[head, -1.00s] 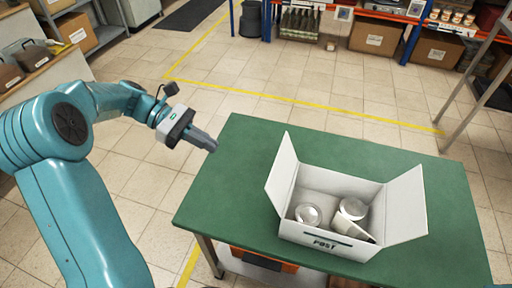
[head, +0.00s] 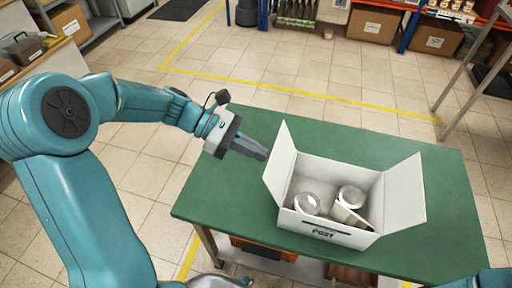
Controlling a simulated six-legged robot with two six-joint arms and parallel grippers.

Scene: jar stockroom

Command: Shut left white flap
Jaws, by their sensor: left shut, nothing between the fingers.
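A white box (head: 325,234) marked POST stands on the green table (head: 225,190). Its left white flap (head: 280,162) stands up and leans outward, open. Its right white flap (head: 405,195) is also open, leaning out to the right. Inside the box are a round jar (head: 306,203), a second jar (head: 351,196) and a pale card-like piece (head: 348,214). My left gripper (head: 265,155) is shut and empty, with its fingertips just left of the left flap's upper part. I cannot tell whether it touches the flap. My right gripper is not clearly shown.
An orange crate (head: 262,247) sits on the shelf under the table. Storage racks with cardboard boxes (head: 371,24) stand at the back. The table's left part and right end are bare. Yellow lines mark the tiled floor.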

